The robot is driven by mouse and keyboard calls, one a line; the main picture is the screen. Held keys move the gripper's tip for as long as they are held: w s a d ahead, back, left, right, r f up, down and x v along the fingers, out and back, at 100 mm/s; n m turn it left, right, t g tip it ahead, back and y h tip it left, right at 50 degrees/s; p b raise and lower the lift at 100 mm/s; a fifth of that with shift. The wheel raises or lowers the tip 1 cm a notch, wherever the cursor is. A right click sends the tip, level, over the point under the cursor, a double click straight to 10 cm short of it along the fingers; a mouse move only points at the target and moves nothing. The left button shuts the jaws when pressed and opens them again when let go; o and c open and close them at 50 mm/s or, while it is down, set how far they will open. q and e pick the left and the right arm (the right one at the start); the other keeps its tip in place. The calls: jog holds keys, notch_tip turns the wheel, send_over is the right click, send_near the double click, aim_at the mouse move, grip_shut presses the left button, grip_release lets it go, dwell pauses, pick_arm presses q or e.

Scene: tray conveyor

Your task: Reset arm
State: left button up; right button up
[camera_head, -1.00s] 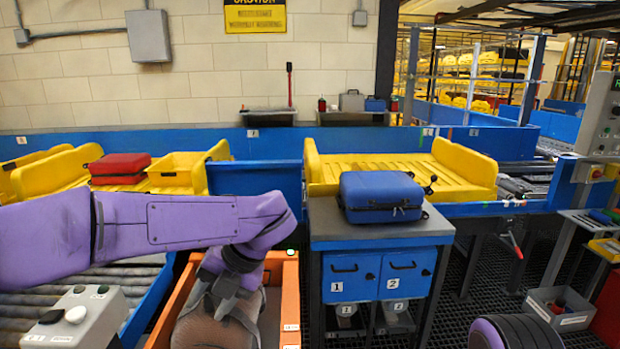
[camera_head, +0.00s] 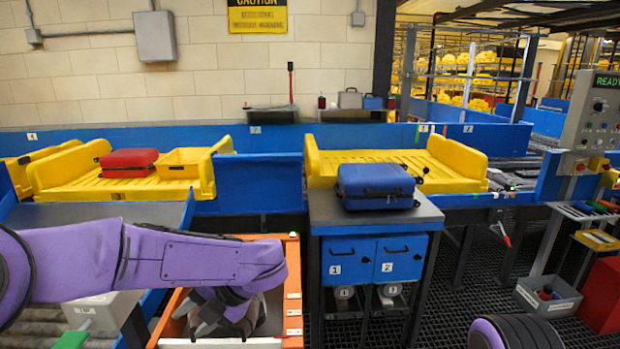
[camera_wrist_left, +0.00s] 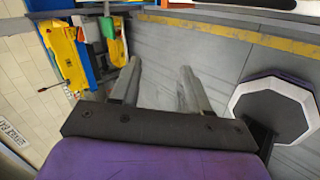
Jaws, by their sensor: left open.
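My left arm reaches in from the left in the head view. My left gripper (camera_head: 208,322) is over the orange bin (camera_head: 293,290), partly hidden by my own forearm. In the left wrist view the left gripper (camera_wrist_left: 160,75) has its two fingers apart with nothing between them. Something brownish shows inside the bin behind the gripper, mostly hidden. My right gripper is not in view.
A blue case (camera_head: 375,187) lies on the grey-topped cabinet (camera_head: 430,212) right of the bin. Behind it are a yellow tray (camera_head: 455,165) and, further left, another yellow tray (camera_head: 75,185) holding a red case (camera_head: 128,159). A control panel (camera_head: 592,115) stands far right.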

pick_arm(q)
jog(key=s+a+f+m+t, duration=0.2)
jog(key=a+f+m, duration=0.1)
jog(key=f+m, duration=0.4)
jog(key=s+a+f+m+t, duration=0.2)
jog(key=s+a+f+m, duration=0.15)
jog(key=f, duration=0.55)
jog(key=s+a+f+m+t, duration=0.2)
jog(key=a+f+m, duration=0.1)
jog(key=f+m, duration=0.4)
jog(key=s+f+m+g+h, duration=0.1)
jog(key=s+f+m+h, duration=0.2)
jog(key=s, duration=0.8)
jog(key=s+f+m+g+h, duration=0.2)
jog(key=s+f+m, duration=0.5)
jog(key=s+f, duration=0.2)
jog(key=shift+s+d+h, duration=0.4)
jog(key=shift+s+d, duration=0.05)
jog(key=shift+s, duration=0.75)
